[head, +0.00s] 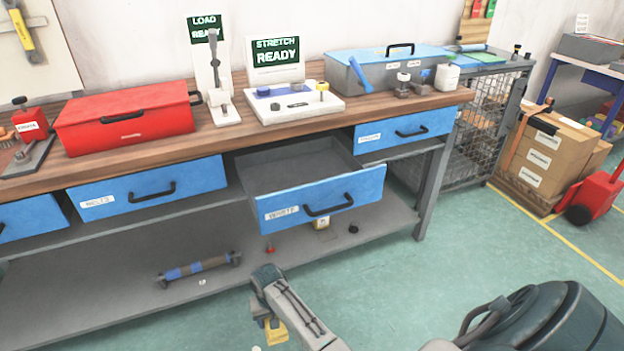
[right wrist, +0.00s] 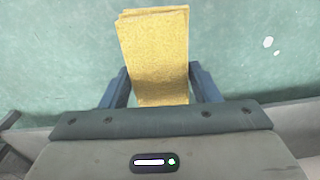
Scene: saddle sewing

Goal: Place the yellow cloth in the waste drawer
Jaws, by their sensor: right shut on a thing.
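The yellow cloth (right wrist: 155,55) is a flat, folded piece held between the two fingers of my right gripper (right wrist: 160,85) in the right wrist view. It sticks out past the fingertips over the green floor. In the head view a small part of the cloth (head: 276,333) shows below my right wrist, low in front of the bench; the fingers are mostly hidden there. The waste drawer (head: 335,203) is blue-fronted, with a black handle, and is pulled open under the bench top. Its visible grey inside looks empty. The cloth is below and in front of it. My left gripper is not in view.
The wooden bench top (head: 232,133) holds a red box (head: 125,120), stands and a blue-lidded case (head: 390,68). Other blue drawers (head: 150,190) flank the open one and look shut. A lower shelf (head: 110,300) holds a roller (head: 198,268). Floor in front is clear.

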